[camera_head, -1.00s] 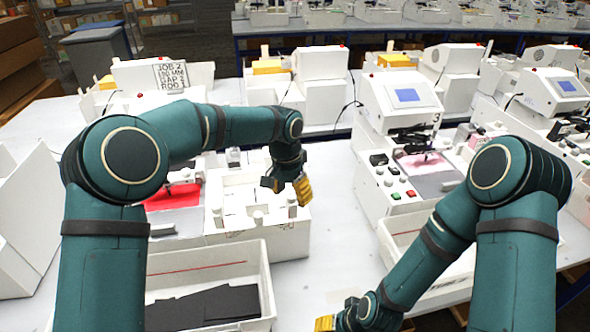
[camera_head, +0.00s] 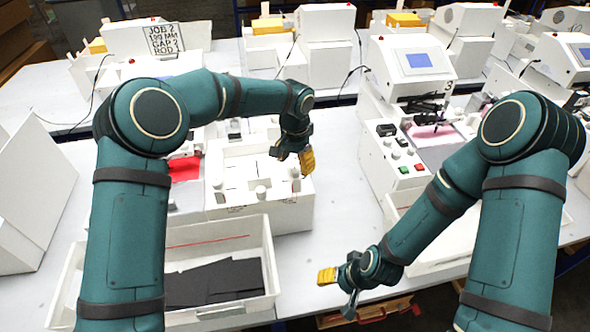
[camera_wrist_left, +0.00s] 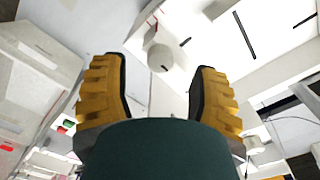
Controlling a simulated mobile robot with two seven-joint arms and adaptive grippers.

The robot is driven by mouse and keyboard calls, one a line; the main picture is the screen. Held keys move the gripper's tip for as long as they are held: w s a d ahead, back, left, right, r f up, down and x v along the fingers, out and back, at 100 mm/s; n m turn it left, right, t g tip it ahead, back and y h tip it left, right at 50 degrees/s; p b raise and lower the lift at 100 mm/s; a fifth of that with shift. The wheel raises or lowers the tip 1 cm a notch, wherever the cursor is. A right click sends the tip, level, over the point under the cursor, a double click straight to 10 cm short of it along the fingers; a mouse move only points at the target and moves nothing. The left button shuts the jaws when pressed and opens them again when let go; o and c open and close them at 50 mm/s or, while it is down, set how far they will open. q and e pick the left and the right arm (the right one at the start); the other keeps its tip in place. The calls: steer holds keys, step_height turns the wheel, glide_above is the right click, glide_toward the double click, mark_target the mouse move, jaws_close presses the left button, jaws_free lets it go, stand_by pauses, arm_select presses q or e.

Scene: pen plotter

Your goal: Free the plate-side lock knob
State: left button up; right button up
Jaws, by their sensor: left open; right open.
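The white fixture (camera_head: 240,213) left of centre carries several small white knobs along its front and right side. One front knob (camera_head: 261,194) and one right-side knob (camera_head: 295,186) stand upright. I cannot tell which is the plate-side lock knob. My left gripper (camera_head: 302,158) is open above the fixture's right side, with yellow finger pads. In the left wrist view, a round white knob (camera_wrist_left: 158,57) appears between and beyond the open fingertips (camera_wrist_left: 157,68); neither finger visibly touches it. My right gripper (camera_head: 338,290) is open and empty, low near the table's front edge.
A white bin (camera_head: 262,262) with dark sheets stands in front of the fixture. A red sheet (camera_head: 184,169) lies at its left. A plotter with a blue screen (camera_head: 416,60) stands to the right. Bare table (camera_head: 338,190) lies between fixture and plotter.

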mark_target(295, 170)
arm_select(q)
steer(key=shift+f, duration=1.65)
jaws_close()
